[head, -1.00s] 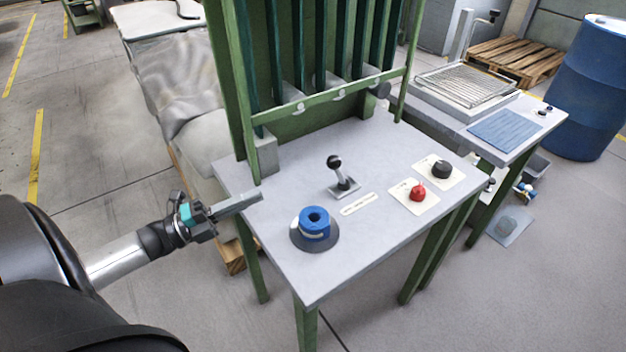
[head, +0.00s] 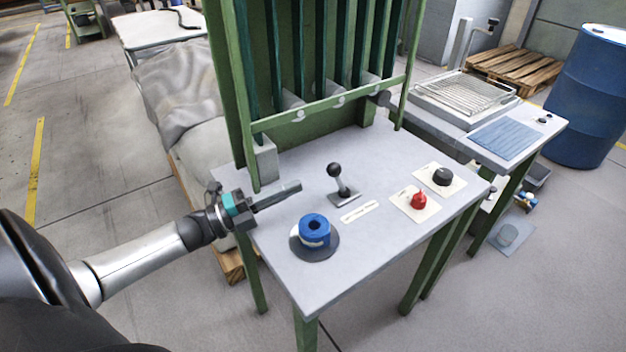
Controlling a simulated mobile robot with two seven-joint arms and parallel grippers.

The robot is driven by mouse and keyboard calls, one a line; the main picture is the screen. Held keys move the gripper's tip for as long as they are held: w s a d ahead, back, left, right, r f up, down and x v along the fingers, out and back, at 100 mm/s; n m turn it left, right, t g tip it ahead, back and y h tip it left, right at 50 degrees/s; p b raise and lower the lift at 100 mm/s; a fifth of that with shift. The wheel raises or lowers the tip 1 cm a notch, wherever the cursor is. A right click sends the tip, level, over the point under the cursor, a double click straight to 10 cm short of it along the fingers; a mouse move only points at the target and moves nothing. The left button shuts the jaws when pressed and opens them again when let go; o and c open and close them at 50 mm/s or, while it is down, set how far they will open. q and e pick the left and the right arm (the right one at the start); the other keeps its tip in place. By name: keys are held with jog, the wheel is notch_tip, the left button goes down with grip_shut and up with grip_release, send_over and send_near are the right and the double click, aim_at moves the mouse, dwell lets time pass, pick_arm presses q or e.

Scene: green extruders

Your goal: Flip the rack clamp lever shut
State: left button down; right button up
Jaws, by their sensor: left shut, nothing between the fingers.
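A lever with a black ball knob (head: 334,169) stands on a small grey base plate (head: 344,199) on the grey table top (head: 390,160). It is close to upright, its knob leaning slightly to the left. A small label strip (head: 360,211) lies in front of it. My left gripper (head: 299,185) reaches in over the table's left edge, its fingers closed together and empty. Its tips point right toward the lever and are apart from it, with a short gap. My right gripper is not in view.
A blue spool-like part (head: 314,229) on a dark disc sits on the table in front of the gripper. A red knob (head: 418,200) and a black knob (head: 442,176) are at the right. The green rack (head: 330,112) rises behind the lever.

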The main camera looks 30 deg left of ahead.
aim_at(339, 181)
pick_arm(q)
jog(key=x, duration=0.4)
jog(key=shift+w+d+b, duration=0.1)
jog(key=shift+b, duration=0.2)
jog(key=shift+w+d+r, duration=0.1)
jog(key=shift+w+d, duration=0.25)
jog(key=shift+w, duration=0.15)
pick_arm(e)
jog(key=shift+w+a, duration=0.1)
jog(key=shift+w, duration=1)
pick_arm(q)
jog(key=shift+r, duration=0.1)
jog(key=shift+w+r, duration=0.2)
jog(key=shift+w, duration=0.05)
jog(key=shift+w+d+r+p, duration=0.2)
jog(key=shift+w+p, duration=0.1)
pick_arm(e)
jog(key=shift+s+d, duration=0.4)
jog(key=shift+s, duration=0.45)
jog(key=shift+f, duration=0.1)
